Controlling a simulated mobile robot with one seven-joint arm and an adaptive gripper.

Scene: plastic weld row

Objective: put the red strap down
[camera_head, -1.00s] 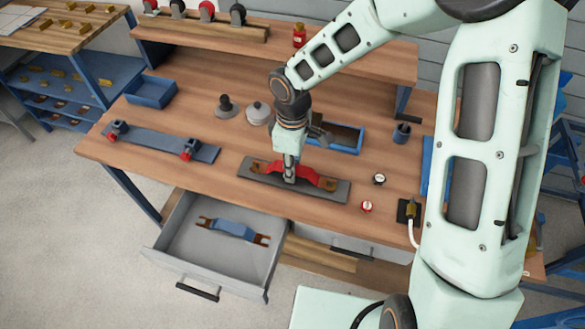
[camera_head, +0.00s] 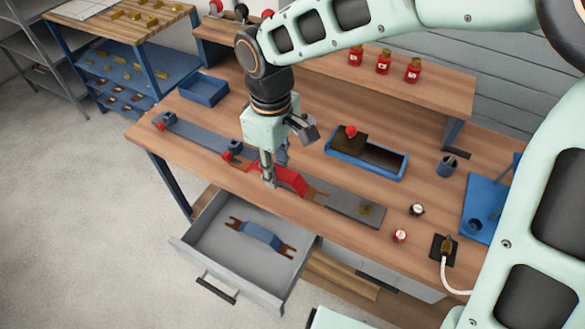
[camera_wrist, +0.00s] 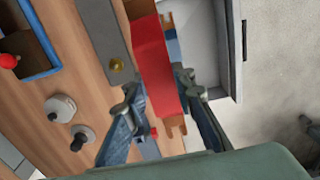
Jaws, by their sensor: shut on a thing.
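The red strap (camera_head: 291,180) has copper-coloured forked ends. My gripper (camera_head: 268,182) is shut on its middle and holds it near the bench's front edge, above the open drawer's side. The strap overlaps the left end of a dark grey plate (camera_head: 345,205) in the picture; I cannot tell its exact height. In the wrist view the strap (camera_wrist: 158,65) runs between the two fingers (camera_wrist: 157,88), with the bench on one side and the drawer on the other. A brass stud (camera_head: 366,209) shows on the plate's right part.
The open drawer (camera_head: 205,235) holds a blue strap (camera_head: 260,235). A blue-grey plate (camera_head: 195,137) with clamps lies to the left. A blue tray (camera_head: 365,167) stands behind. The bench (camera_head: 310,125) has bare patches.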

